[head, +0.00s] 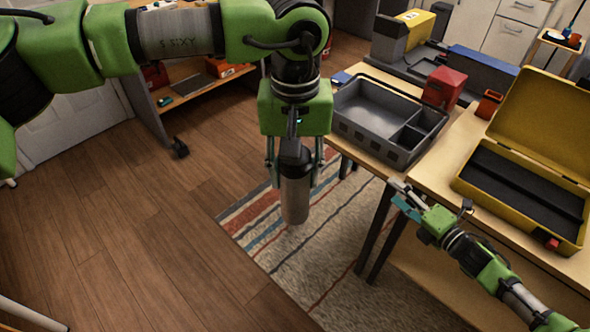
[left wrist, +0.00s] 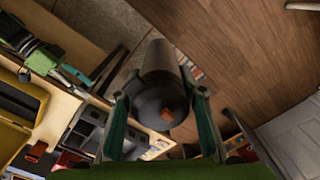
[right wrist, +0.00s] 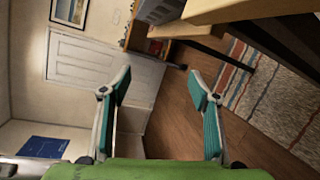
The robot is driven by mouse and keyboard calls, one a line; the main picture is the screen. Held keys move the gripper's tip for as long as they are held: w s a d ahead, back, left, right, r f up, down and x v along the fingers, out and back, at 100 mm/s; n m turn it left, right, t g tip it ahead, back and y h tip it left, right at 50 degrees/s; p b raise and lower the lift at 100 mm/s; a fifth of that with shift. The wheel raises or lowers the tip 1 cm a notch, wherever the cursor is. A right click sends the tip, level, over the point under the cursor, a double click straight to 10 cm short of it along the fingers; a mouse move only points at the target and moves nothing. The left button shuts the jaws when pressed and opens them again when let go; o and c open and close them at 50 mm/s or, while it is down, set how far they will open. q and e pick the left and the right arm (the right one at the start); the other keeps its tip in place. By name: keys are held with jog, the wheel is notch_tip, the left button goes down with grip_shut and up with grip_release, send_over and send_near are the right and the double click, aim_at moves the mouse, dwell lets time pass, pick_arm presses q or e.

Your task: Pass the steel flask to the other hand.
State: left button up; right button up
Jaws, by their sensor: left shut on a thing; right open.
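The steel flask (head: 295,195) is a grey cylinder with a dark cap, hanging upright over the striped rug. My left gripper (head: 295,165) is shut on it near its dark top end. In the left wrist view the flask (left wrist: 161,75) sits between the two fingers, dark end toward the camera. My right gripper (head: 405,198) is open and empty by the front edge of the table, to the right of the flask and apart from it. In the right wrist view the open fingers (right wrist: 160,105) have nothing between them, and the flask does not show there.
The wooden table (head: 440,165) carries a grey divided tray (head: 353,128), an open yellow case (head: 545,125) and a red box (head: 444,87). A wooden shelf unit (head: 190,85) stands at the back left. The floor (head: 130,220) at left is clear.

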jog(key=s+d+f+m+g+h, duration=0.1)
jog(key=s+f+m+g+h, duration=0.1)
jog(key=s+f+m, duration=0.6)
jog(key=s+d+f+m+g+h, duration=0.15)
jog(key=s+f, duration=0.25)
jog(key=f, duration=0.9)
jog(key=s+d+f+m+g+h, duration=0.1)
jog(key=s+f+m+g+h, duration=0.3)
jog(key=f, duration=0.6)
jog(key=s+a+f+m+g, duration=0.2)
jog(key=s+a+f+m, duration=0.1)
jog(key=s, duration=0.8)
jog(key=s+a+f+m+g, duration=0.2)
jog(key=s+a+f+m, duration=0.2)
jog(key=s+f, duration=0.3)
jog(key=s+a+f+m+g, duration=0.2)
jog(key=s+a+f, duration=0.3)
jog(key=s, duration=0.9)
jog(key=shift+s+a+m+y, duration=0.25)
jog(key=shift+s+m+y, duration=0.2)
jog(key=shift+m, duration=0.3)
jog(key=shift+w, duration=0.1)
